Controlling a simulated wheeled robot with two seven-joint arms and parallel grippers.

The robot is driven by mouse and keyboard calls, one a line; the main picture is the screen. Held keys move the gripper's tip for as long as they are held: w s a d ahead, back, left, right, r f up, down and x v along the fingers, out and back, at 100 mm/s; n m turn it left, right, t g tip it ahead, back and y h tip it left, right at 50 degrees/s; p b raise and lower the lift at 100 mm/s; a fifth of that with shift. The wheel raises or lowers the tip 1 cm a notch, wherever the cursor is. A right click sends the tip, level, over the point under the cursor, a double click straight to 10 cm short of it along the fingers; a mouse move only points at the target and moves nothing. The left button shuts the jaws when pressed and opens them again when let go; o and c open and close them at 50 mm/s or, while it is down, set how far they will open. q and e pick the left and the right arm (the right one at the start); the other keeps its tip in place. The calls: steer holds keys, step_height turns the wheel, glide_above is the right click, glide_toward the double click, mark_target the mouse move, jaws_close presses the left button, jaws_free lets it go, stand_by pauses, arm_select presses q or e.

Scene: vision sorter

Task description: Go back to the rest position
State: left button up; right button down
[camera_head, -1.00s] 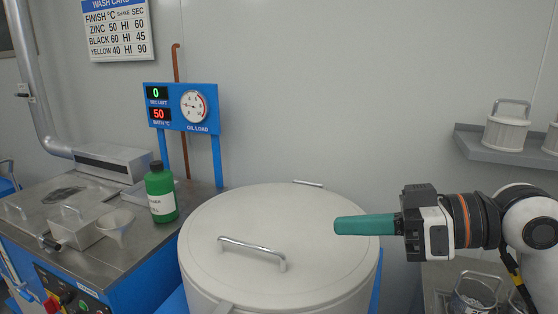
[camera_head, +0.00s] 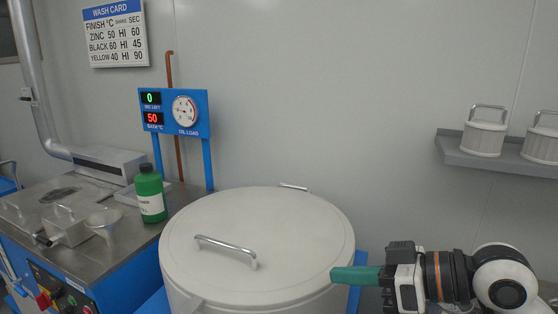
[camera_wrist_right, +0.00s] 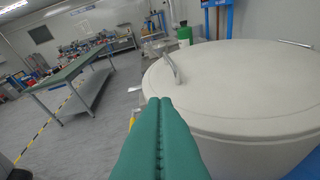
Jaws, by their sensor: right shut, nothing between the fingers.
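My right gripper (camera_head: 338,274) has green fingers pressed together with nothing between them. In the head view it points left, in front of the right side of a large white lidded drum (camera_head: 290,225). In the right wrist view the shut fingers (camera_wrist_right: 161,105) reach up from the bottom, with the drum (camera_wrist_right: 240,85) to their right. I cannot tell whether the fingertips touch the drum. My left gripper is not in view.
A steel bench (camera_head: 130,238) at the left holds a green bottle (camera_head: 150,195) and a clear funnel-like cup (camera_head: 104,222). A wall shelf (camera_head: 470,158) at the right carries white lidded canisters (camera_head: 483,138). Open floor (camera_wrist_right: 95,130) lies left of the drum.

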steer(key=s+d+f+m+h, duration=0.1)
steer(key=s+f+m+h, duration=0.1)
steer(key=f, duration=0.8)
steer(key=s+d+f+m+h, duration=0.1)
steer(key=f+m+h, duration=0.15)
steer(key=f, duration=0.65)
steer(key=s+d+f+m+g+h, duration=0.2)
steer(key=s+d+f+h, duration=0.2)
steer(key=s+f, duration=0.4)
steer(key=s+d+f+m+g+h, duration=0.1)
steer(key=s+d+f+h, duration=0.3)
steer(key=s+f, duration=0.45)
step_height(320, 180, down, 24)
steer(key=s+g, duration=0.1)
steer(key=s+d+f+g+p, duration=0.1)
steer(key=s+d+f, duration=0.2)
steer(key=s+f, duration=1.3)
steer(key=shift+s, duration=0.3)
